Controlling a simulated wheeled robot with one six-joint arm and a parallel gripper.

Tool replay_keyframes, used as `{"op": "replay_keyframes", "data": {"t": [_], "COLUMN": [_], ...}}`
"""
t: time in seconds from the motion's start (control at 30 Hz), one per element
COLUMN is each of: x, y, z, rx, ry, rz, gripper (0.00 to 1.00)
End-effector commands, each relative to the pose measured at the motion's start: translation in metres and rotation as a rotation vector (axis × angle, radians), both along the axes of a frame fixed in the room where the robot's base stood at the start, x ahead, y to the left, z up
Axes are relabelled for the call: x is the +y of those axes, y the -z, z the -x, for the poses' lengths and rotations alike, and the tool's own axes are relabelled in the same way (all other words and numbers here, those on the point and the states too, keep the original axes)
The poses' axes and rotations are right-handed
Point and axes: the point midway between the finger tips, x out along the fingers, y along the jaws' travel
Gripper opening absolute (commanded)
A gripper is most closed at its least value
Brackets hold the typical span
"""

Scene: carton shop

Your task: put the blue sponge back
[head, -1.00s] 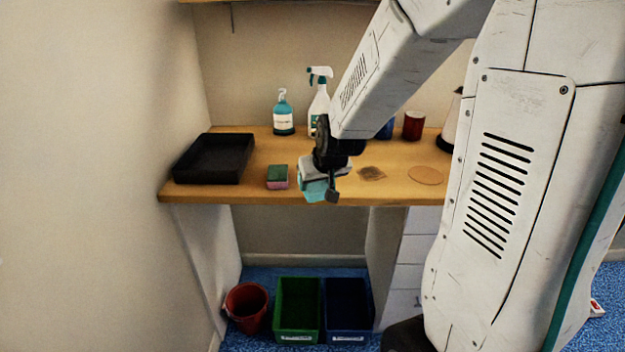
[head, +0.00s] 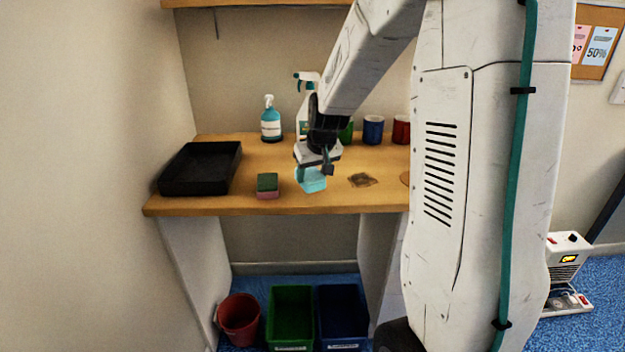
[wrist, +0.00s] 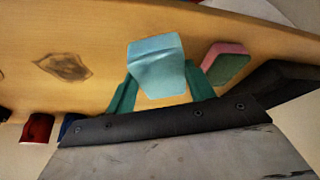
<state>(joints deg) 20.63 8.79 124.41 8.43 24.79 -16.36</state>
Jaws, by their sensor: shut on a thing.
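The light blue sponge (head: 312,179) is held in my gripper (head: 318,166) above the front part of the wooden desk (head: 215,206). In the wrist view the sponge (wrist: 157,66) sits between the two teal fingers of my gripper (wrist: 160,92), which are shut on it. A green and pink sponge (head: 267,187) lies on the desk just left of the held one; it also shows in the wrist view (wrist: 226,65).
A black tray (head: 201,187) stands at the desk's left end. A teal soap bottle (head: 271,123), a spray bottle (head: 303,128) and mugs, one blue (head: 373,131) and one red (head: 401,130), stand at the back. Red, green and blue bins are on the floor.

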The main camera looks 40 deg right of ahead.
Motion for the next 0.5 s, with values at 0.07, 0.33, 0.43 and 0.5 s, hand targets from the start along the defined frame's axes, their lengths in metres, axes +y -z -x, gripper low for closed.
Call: {"op": "replay_keyframes", "data": {"t": [0.07, 0.33, 0.43, 0.5], "x": [-0.005, -0.014, -0.014, -0.014], "y": [0.001, 0.011, 0.028, 0.036], "z": [-0.009, -0.021, -0.020, -0.020], "rx": [0.000, 0.003, 0.004, 0.002], "ry": [0.001, 0.003, 0.005, 0.004], "rz": [0.000, -0.001, -0.002, 0.000], "gripper": [0.35, 0.35, 0.35, 0.35]}}
